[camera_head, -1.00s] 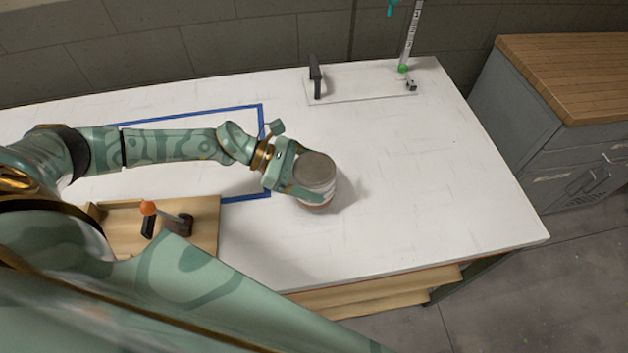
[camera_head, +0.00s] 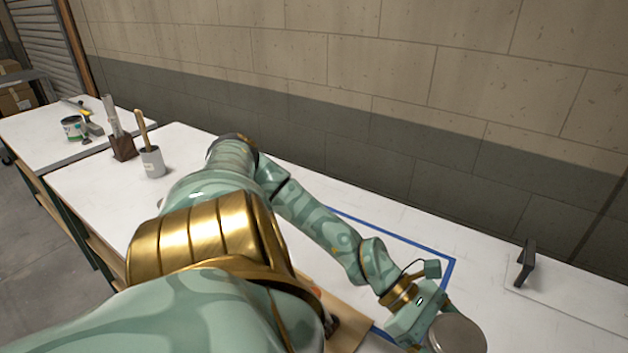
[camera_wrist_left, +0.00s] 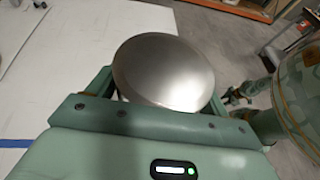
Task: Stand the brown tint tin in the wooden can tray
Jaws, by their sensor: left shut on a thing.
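My left gripper (camera_head: 430,328) is shut on a tin at the bottom edge of the head view. The tin's round grey metal lid (camera_head: 458,336) shows there, cut off by the frame, and the lid (camera_wrist_left: 163,72) fills the middle of the left wrist view. The lid faces up; the tin's side and colour are hidden now. My right gripper (camera_wrist_left: 236,97) appears small at the right of the left wrist view, its jaws unclear. A wooden piece (camera_head: 346,322) shows partly behind my left arm; I cannot tell if it is the can tray.
A blue tape outline (camera_head: 420,248) marks the white table (camera_head: 390,215). A black-handled stand (camera_head: 526,265) is at the right. A grey pot with a brush (camera_head: 152,161), a dark block (camera_head: 122,147) and an open can (camera_head: 73,128) are at the left.

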